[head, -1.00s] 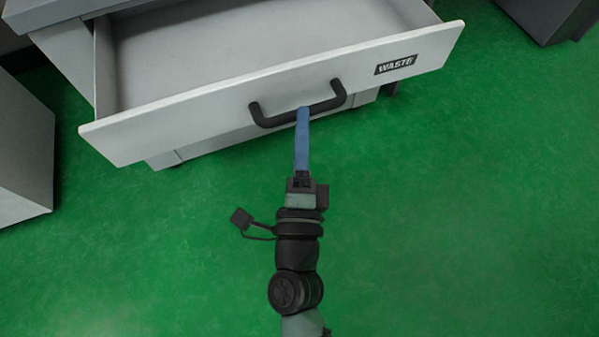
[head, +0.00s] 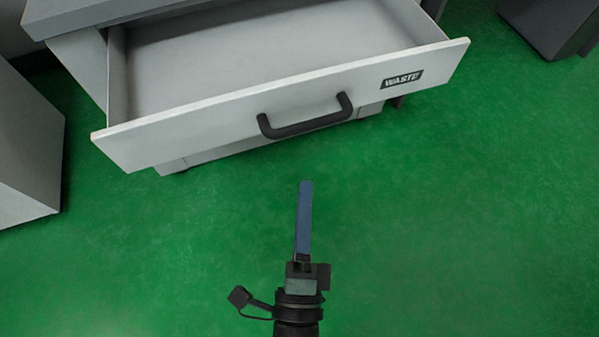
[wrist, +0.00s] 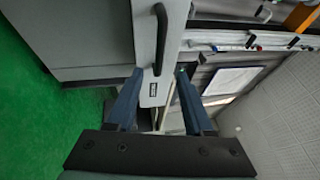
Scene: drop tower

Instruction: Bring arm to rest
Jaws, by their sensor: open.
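My gripper (head: 304,190) is in front of the open drawer (head: 160,138), apart from its black handle (head: 305,120). In the head view the two blue fingers line up as one. In the wrist view my gripper (wrist: 158,80) shows both fingers spread apart with nothing between them. The drawer's grey front (wrist: 172,60) and black handle (wrist: 160,38) lie beyond the fingertips. The drawer front carries a WASTE label (head: 402,79). The inside of the drawer that shows is empty.
Green floor (head: 430,220) is clear around my arm. A grey cabinet (head: 25,150) stands at the left edge, and a dark unit (head: 550,25) stands at the top right. The wrist view also shows a shelf or bench with small items (wrist: 250,42) at the right.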

